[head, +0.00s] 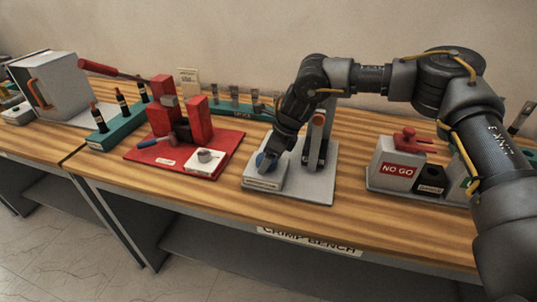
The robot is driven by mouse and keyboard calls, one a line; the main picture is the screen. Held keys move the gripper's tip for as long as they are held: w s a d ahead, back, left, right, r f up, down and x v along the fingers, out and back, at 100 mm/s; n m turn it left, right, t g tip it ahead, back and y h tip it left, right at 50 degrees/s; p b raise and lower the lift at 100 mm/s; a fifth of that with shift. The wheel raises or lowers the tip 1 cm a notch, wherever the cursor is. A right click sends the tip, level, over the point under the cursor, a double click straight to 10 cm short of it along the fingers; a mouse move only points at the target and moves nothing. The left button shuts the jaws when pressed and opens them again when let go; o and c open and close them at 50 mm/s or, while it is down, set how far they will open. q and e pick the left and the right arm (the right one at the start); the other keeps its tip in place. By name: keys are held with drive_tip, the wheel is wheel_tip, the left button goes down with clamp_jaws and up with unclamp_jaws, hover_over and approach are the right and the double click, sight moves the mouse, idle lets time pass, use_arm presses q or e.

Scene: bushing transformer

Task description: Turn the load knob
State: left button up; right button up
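A grey test fixture (318,186) stands on the wooden bench in the head view, with a labelled front block on its left side. A blue round part, which looks like the load knob (261,160), shows on top of that block. My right gripper (267,162) reaches down from the right with its fingertips at the blue part, covering much of it. I cannot tell whether the fingers are closed on it or only beside it. The label on the block is too small to read. My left gripper is not in view.
A red press (218,146) with a long lever stands to the left. A NO GO box (397,168) stands to the right. The bench top (345,215) is clear in front of the fixture.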

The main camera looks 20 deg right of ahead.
drive_tip(key=shift+c, duration=0.3)
drive_tip(key=c, duration=0.9)
drive_tip(key=shift+c, duration=0.2)
